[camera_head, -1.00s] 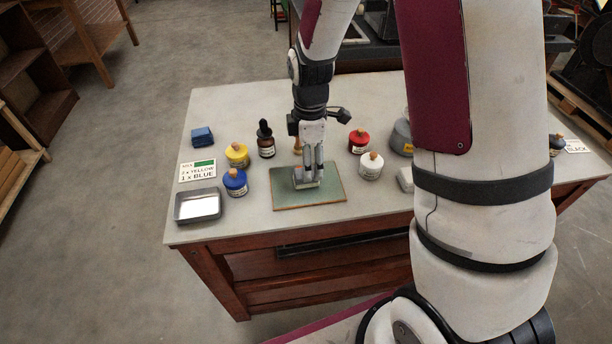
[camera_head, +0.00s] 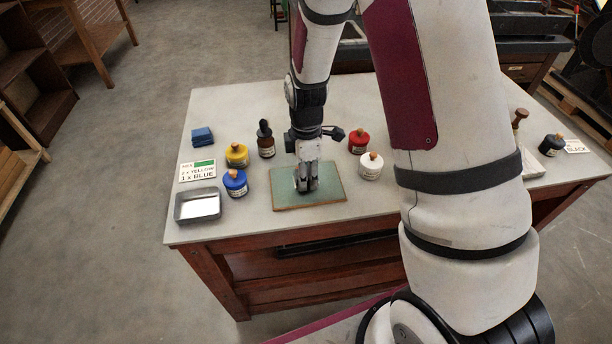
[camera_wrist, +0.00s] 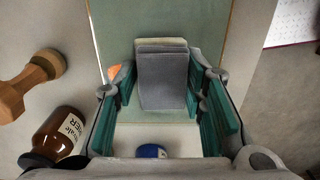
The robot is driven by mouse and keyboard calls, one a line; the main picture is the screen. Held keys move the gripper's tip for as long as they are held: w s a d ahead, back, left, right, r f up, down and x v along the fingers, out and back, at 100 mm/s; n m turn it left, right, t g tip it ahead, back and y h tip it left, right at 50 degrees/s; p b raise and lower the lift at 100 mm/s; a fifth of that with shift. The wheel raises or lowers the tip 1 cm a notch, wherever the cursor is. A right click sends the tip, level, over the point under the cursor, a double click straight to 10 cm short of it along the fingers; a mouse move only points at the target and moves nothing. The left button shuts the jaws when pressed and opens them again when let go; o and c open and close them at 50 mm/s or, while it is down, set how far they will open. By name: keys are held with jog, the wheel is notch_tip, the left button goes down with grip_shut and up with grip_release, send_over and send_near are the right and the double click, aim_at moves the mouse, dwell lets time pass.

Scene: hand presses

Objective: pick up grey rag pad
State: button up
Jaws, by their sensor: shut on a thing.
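The grey rag pad (camera_wrist: 162,80) shows in the wrist view between my gripper's two teal-lined fingers, with a pale edge at its far end. My gripper (camera_wrist: 165,98) is shut on it. In the head view my gripper (camera_head: 306,188) points down at the green mat (camera_head: 332,194) on the table. The pad is mostly hidden by the fingers there, and I cannot tell whether it touches the mat.
Yellow (camera_head: 237,155) and blue (camera_head: 235,183) jars, a brown dropper bottle (camera_head: 266,145) and a metal tray (camera_head: 198,206) stand left of the mat. Red (camera_head: 359,141) and white (camera_head: 371,166) jars stand right. A blue stack (camera_head: 202,137) lies at the back left.

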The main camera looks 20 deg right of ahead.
jog(key=shift+r, duration=0.1)
jog(key=shift+r, duration=0.55)
notch_tip(320, 180, up, 2)
jog(key=shift+w+r, duration=0.1)
jog(key=shift+r, duration=0.05)
jog(key=s+a+r+p, duration=0.1)
jog(key=s+a+p, duration=0.1)
jog(key=s, duration=1.4)
jog(key=shift+a+r, duration=0.2)
jog(key=shift+a, duration=0.35)
